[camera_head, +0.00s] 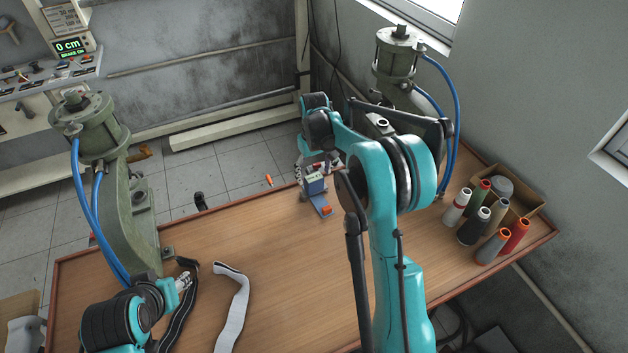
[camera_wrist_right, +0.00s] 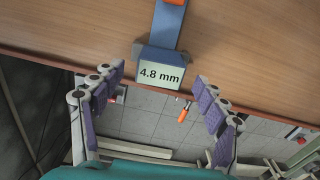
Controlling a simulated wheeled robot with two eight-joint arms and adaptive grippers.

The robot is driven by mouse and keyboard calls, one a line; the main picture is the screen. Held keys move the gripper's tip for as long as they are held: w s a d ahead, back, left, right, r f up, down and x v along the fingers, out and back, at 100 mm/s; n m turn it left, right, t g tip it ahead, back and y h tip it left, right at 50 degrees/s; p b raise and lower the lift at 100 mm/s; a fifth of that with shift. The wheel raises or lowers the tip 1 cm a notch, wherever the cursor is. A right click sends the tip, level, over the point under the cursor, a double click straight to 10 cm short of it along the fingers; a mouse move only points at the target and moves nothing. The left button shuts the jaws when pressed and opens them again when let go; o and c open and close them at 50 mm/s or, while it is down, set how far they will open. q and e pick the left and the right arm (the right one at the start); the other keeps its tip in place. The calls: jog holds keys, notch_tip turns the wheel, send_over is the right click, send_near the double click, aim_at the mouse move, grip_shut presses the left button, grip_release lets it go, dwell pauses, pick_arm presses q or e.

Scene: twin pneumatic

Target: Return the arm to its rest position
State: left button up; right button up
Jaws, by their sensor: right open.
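My right arm (camera_head: 385,235) rises from the bottom of the head view and bends over to the far part of the table. Its gripper (camera_head: 318,164) is at the table's far edge, partly hidden by the arm. In the right wrist view this gripper (camera_wrist_right: 158,78) is open, its purple-padded fingers apart with nothing held. A small gauge reading 4.8 mm (camera_wrist_right: 160,76) shows beyond and between the fingers; it also shows in the head view (camera_head: 315,186). My left gripper (camera_head: 184,282) is low at left beside a black strap (camera_head: 178,318); its jaw opening is unclear.
Green pneumatic presses stand at left (camera_head: 130,205) and at back right (camera_head: 396,62), with blue hoses. Several thread spools (camera_head: 474,226) and a cardboard box (camera_head: 525,203) stand at right. A white strap (camera_head: 233,305) lies on the wooden table (camera_head: 290,270), whose middle is clear.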

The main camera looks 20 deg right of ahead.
notch_tip(320, 180, up, 7)
jog(key=shift+r, duration=0.1)
jog(key=shift+s+r, duration=0.1)
jog(key=shift+r, duration=0.2)
jog(key=s+a+r+m+t+b, duration=0.1)
jog(key=s+a+r+t+b, duration=0.1)
jog(key=s, duration=0.5)
jog(key=s+a+r+t+b, duration=0.1)
jog(key=s+a+t+b, duration=0.1)
jog(key=s, duration=0.6)
jog(key=s+f+t+b, duration=0.1)
jog(key=s+f, duration=0.2)
jog(key=s, duration=0.3)
jog(key=s+a+f+t+b, duration=0.1)
jog(key=s+f+t+b, duration=0.1)
jog(key=s+f, duration=0.2)
jog(key=s, duration=0.3)
jog(key=shift+a+f+m, duration=0.2)
jog(key=shift+f+m, duration=0.05)
jog(key=shift+m, duration=0.15)
